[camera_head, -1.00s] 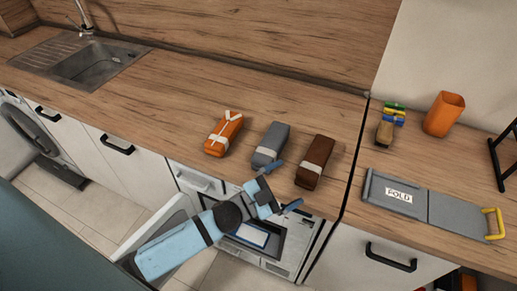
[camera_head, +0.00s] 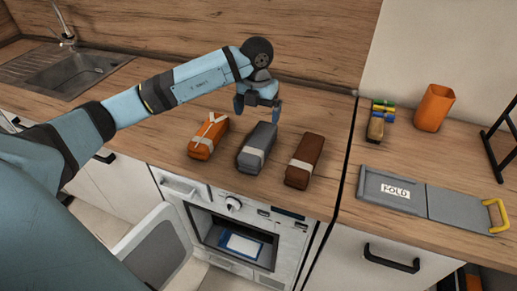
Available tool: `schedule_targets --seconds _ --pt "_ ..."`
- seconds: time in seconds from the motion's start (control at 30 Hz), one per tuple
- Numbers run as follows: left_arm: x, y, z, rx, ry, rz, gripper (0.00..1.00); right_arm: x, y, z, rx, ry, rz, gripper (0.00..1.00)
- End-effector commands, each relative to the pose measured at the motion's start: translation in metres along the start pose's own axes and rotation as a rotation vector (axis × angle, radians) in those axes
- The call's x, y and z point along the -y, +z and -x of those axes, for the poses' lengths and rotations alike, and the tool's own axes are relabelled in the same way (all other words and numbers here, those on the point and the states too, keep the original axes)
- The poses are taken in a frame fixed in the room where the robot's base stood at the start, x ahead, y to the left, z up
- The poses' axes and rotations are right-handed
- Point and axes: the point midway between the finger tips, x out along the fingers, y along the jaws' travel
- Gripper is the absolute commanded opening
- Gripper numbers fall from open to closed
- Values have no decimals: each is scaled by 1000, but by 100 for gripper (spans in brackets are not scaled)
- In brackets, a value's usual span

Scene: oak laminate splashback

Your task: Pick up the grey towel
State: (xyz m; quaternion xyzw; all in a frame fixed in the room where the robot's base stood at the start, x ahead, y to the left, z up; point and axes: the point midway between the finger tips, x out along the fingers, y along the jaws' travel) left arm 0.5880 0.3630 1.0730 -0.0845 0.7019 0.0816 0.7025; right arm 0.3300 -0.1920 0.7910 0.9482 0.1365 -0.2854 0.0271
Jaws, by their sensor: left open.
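The grey towel (camera_head: 257,146) is a rolled bundle with a pale band, lying on the wooden counter. It lies between an orange towel (camera_head: 208,138) with pale straps on its left and a brown towel (camera_head: 304,163) with a pale band on its right. My left gripper (camera_head: 258,117) is open and points down just above the far end of the grey towel. I cannot tell whether it touches the towel. Nothing shows between its fingers. My right gripper is not in view.
A grey folding board (camera_head: 432,203) marked FOLD, with a yellow handle, lies on the right counter. The sink (camera_head: 68,66) is at the left. An oven (camera_head: 240,237) with its door open is below.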

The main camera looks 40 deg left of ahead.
Motion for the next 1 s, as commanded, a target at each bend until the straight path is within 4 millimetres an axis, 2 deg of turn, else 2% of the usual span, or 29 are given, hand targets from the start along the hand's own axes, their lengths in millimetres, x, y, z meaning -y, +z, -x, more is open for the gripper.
schedule_targets --seconds 0.3,0.4,0.63,0.9,1.0 --pt "-2 0 -58 -3 7 2 100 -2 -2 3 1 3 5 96" --pt "-2 1 -72 -2 7 3 100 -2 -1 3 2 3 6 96" --pt "-1 2 -88 -2 5 1 100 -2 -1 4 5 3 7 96" --pt "-1 9 -126 -3 5 1 100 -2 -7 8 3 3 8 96" --pt "-1 9 -132 -1 4 1 100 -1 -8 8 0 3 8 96"
